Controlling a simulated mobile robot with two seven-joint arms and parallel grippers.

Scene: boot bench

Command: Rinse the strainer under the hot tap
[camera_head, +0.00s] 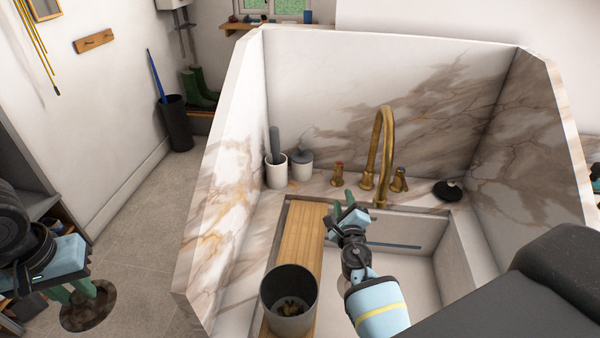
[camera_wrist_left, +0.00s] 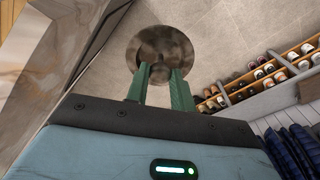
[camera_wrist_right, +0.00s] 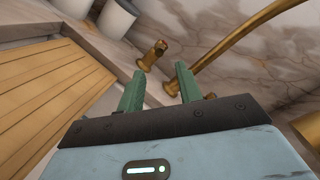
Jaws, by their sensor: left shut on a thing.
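The strainer is a round, mottled brown disc (camera_head: 92,315), hanging over the floor left of the sink; it also shows in the left wrist view (camera_wrist_left: 165,42). My left gripper (camera_head: 82,290) is shut on it at its near side. The brass tap (camera_head: 385,150) arches over the back of the sink (camera_head: 455,250). A brass handle with a reddish mark, the hot one (camera_head: 337,176), stands left of the spout, another handle (camera_head: 400,180) right of it. My right gripper (camera_wrist_right: 160,72) is open and empty, its fingers pointing toward the left handle (camera_wrist_right: 153,55), short of it. I see no water running.
A wooden board (camera_head: 303,232) lies across the sink's left side, with a dark grey pot (camera_head: 290,312) holding brown bits on it. Two pale jars (camera_head: 276,172) stand at the back left. A black plug (camera_head: 447,190) lies at the back right. Marble walls (camera_head: 232,185) rise around the sink.

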